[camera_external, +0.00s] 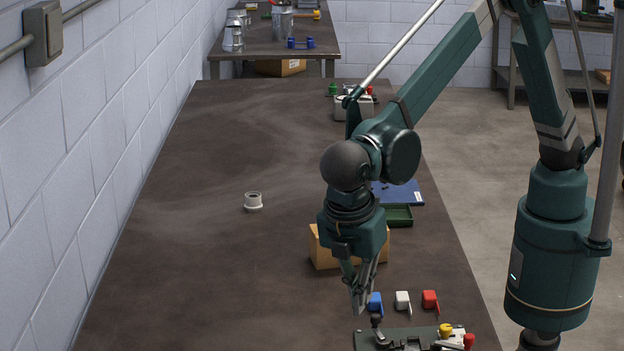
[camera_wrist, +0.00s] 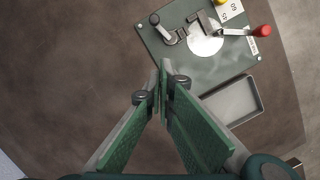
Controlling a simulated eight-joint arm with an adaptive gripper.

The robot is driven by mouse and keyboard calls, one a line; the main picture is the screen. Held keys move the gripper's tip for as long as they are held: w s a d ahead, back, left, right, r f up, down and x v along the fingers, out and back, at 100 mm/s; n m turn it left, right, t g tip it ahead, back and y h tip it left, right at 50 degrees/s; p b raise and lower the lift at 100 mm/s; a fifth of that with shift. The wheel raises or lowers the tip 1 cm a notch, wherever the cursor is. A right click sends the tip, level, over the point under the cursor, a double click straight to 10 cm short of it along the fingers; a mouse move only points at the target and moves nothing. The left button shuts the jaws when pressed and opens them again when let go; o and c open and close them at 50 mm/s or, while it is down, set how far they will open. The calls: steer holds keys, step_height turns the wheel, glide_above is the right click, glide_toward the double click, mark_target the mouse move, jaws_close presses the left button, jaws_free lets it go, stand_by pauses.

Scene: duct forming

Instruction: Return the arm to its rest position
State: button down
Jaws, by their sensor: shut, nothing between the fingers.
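My gripper (camera_external: 361,305) hangs fingers down over the front right part of the dark table (camera_external: 180,250). Its fingertips (camera_wrist: 162,82) are together in the wrist view, with nothing between them. In the outside view they are just left of a blue block (camera_external: 375,302) and above the near fixture; whether they touch anything there I cannot tell. My arm is bent, reaching from its base at the right out over the table.
A green fixture plate (camera_wrist: 195,55) has a black-knobbed lever and a red-tipped handle (camera_wrist: 263,31). A grey tray (camera_wrist: 235,100) lies beside it. The table's left is mostly clear.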

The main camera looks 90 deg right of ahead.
steer(key=shift+d+r, duration=0.1)
stand_by(0.6)
steer(key=s+d+r+m+t+y, duration=0.15)
steer(key=d+r, duration=0.35)
steer(key=d, duration=0.6)
steer(key=d+r+m+t, duration=0.1)
steer(key=d+r+m, duration=0.1)
steer(key=d+r, duration=0.65)
steer(key=d+r+m+t+y, duration=0.1)
steer(key=d+r+m, duration=0.15)
steer(key=d, duration=1.05)
steer(key=s+d+f+m+t, duration=0.1)
steer(key=s+d+m+t, duration=0.1)
steer(key=s+d, duration=0.7)
steer(key=s+d+f+m+t, duration=0.1)
steer(key=s+d+m+t, duration=0.2)
steer(key=s+d, duration=0.7)
steer(key=shift+s+d+f+m, duration=0.2)
steer(key=shift+d+f+m, duration=0.15)
steer(key=shift+d, duration=3.2)
